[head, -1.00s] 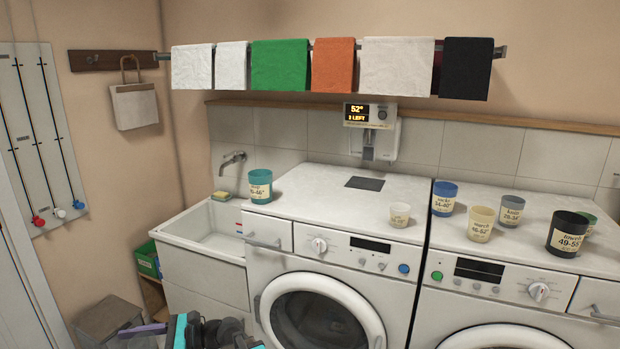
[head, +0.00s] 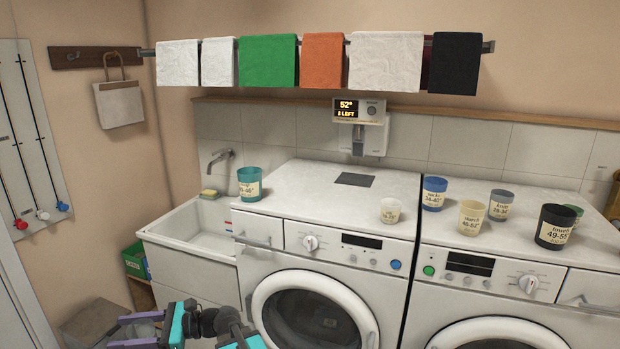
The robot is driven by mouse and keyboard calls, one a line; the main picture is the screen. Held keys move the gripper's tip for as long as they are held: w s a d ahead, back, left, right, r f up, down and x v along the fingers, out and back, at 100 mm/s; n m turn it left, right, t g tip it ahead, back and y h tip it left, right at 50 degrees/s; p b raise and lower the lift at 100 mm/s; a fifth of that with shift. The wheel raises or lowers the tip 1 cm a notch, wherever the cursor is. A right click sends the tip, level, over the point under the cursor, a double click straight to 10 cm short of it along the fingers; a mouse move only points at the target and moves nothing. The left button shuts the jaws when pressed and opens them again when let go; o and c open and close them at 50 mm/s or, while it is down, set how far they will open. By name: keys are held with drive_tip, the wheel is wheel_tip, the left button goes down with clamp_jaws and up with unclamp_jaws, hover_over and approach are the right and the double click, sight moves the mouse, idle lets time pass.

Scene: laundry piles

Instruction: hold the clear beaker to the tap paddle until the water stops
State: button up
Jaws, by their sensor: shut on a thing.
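My gripper (head: 146,329) is at the bottom left, low in front of the sink, with purple fingers and teal parts. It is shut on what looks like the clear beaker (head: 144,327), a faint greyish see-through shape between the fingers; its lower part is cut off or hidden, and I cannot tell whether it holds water. The wall dispenser (head: 371,112) reads "52°" and "2 LEFT". Its grey tap paddle (head: 358,140) hangs below the display, above a dark pad (head: 355,180) on the left machine's top. The gripper is far from the paddle. No water stream is visible there.
A sink (head: 190,232) with a wall spout (head: 219,157) is left. Towels hang above. The worktop around the dark pad is clear.

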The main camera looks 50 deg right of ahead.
drive_tip(key=s+d+r+m+t+h, duration=0.1)
drive_tip(key=d+r+m+t+h, duration=0.2)
drive_tip(key=d, duration=0.7)
drive_tip(key=s+d+r+m+t+h, duration=0.1)
drive_tip(key=d+r+m+h, duration=0.15)
drive_tip(key=d+r, duration=0.5)
drive_tip(key=s+d+r+m+t+h, duration=0.1)
drive_tip(key=d+r+m+t+h, duration=0.2)
drive_tip(key=d, duration=0.9)
drive_tip(key=s+d+r+m+g+h, duration=0.1)
drive_tip(key=s+d+r+m+h, duration=0.2)
drive_tip(key=s+d+r+h, duration=0.3)
drive_tip(key=s+d+r+m+g+h, duration=0.1)
drive_tip(key=s+d+r+m+h, duration=0.2)
drive_tip(key=s+d+r+h, duration=0.3)
drive_tip(key=s+d+r, duration=0.4)
drive_tip(key=s+d, duration=0.1)
drive_tip(key=d, duration=0.5)
drive_tip(key=shift+d+r, duration=0.2)
drive_tip(key=shift+d, duration=0.2)
drive_tip(key=shift+d, duration=0.15)
drive_tip(key=w+d+b, duration=0.2)
drive_tip(key=d, duration=0.5)
drive_tip(key=w+d+b, duration=0.2)
drive_tip(key=d+b, duration=0.1)
drive_tip(key=d, duration=0.5)
drive_tip(key=shift+w, duration=0.35)
drive_tip(key=shift+r, duration=0.1)
